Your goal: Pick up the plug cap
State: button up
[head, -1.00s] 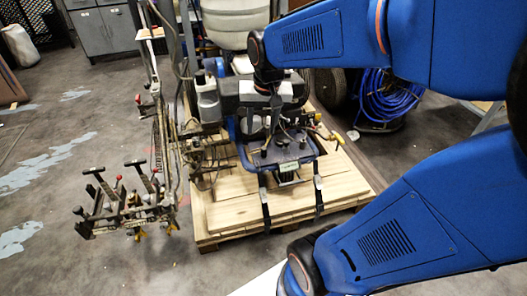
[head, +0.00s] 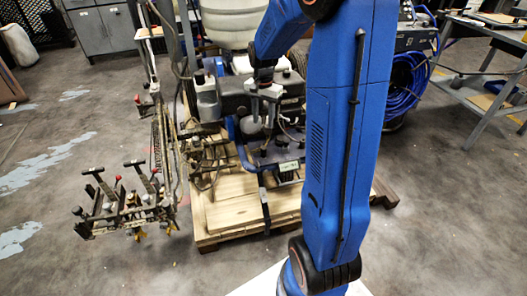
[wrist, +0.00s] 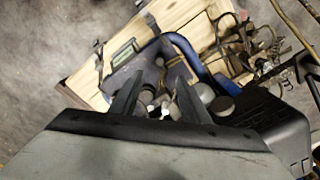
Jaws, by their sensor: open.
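My gripper (head: 262,108) hangs over the engine of the line striper (head: 233,92) in the head view. In the wrist view its two dark fingers (wrist: 156,84) are apart, on either side of small white and dark engine parts (wrist: 160,103). I cannot make out for sure which of these parts is the plug cap. Nothing is clearly held, and whether a finger touches anything cannot be told. A grey round cap (wrist: 222,105) shows just right of the fingers. The gripper body hides the lower part of the wrist view.
The striper stands on a wooden pallet (head: 235,212), with a blue tube frame (wrist: 190,52) close to the fingers. A lever assembly (head: 125,205) stands at the left. A blue hose coil (head: 408,80) and a metal bench (head: 485,95) are at the right. The floor at left is open.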

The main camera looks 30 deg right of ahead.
send_near(264, 148)
jog(key=f, duration=0.5)
jog(key=shift+s+a+f, duration=0.15)
jog(key=shift+a+f, duration=0.1)
jog(key=shift+w+d+f, duration=0.1)
jog(key=shift+d+f, duration=0.05)
jog(key=shift+f, duration=1.3)
jog(key=shift+w+d+f, duration=0.1)
jog(key=shift+d+f, duration=0.05)
jog(key=shift+f, duration=1.3)
grip_shut()
